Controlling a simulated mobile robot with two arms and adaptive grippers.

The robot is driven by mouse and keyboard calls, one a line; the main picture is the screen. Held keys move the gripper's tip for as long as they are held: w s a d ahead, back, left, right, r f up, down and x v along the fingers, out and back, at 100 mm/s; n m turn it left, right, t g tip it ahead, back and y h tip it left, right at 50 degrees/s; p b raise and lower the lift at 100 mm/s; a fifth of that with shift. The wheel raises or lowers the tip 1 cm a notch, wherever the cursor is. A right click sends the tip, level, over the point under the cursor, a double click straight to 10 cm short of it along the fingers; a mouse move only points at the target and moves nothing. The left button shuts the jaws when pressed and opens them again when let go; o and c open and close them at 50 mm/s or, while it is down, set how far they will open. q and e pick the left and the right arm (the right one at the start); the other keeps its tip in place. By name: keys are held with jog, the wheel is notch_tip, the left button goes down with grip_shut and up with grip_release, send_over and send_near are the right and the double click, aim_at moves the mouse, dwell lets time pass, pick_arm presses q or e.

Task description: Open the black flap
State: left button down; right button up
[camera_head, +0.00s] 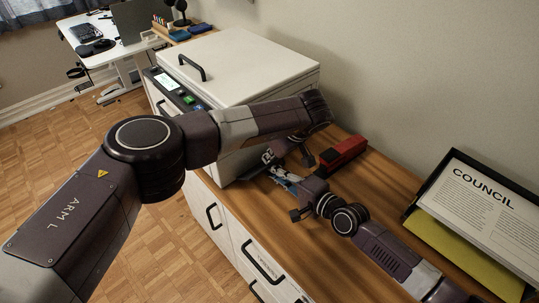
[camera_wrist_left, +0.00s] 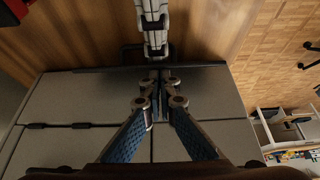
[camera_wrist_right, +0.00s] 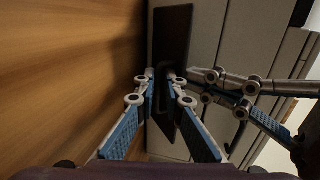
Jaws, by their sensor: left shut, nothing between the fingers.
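The white box-shaped machine (camera_head: 240,65) stands on the wooden desk top. The black flap (camera_wrist_right: 172,35) shows on its side in the right wrist view as a dark upright panel. In the left wrist view the flap (camera_wrist_left: 100,69) is a thin dark strip along the edge of the grey surface, with a dark handle outline beside it. My left gripper (camera_wrist_left: 160,78) is shut and empty close to the flap's edge. My right gripper (camera_wrist_right: 161,76) has its tips close together at the flap's handle. I cannot tell whether they grip it. In the head view, my left arm partly hides this side.
A red and black object (camera_head: 343,155) lies behind the grippers by the wall. A black tray with a "COUNCIL" sheet (camera_head: 480,205) and a yellow folder (camera_head: 465,250) are at the right. My two grippers are very close together. White drawers (camera_head: 262,260) are below the desk top.

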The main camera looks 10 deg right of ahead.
pick_arm(q)
jog(key=shift+s+d+f, duration=0.1)
jog(key=shift+s+f, duration=0.1)
jog(key=shift+f, duration=0.1)
pick_arm(e)
jog(key=o, duration=0.3)
jog(key=shift+w+a+r, duration=0.25)
jog(key=shift+a+r, duration=0.05)
jog(key=shift+r, duration=0.2)
pick_arm(q)
jog(key=shift+w, duration=0.1)
pick_arm(e)
jog(key=shift+d, duration=0.1)
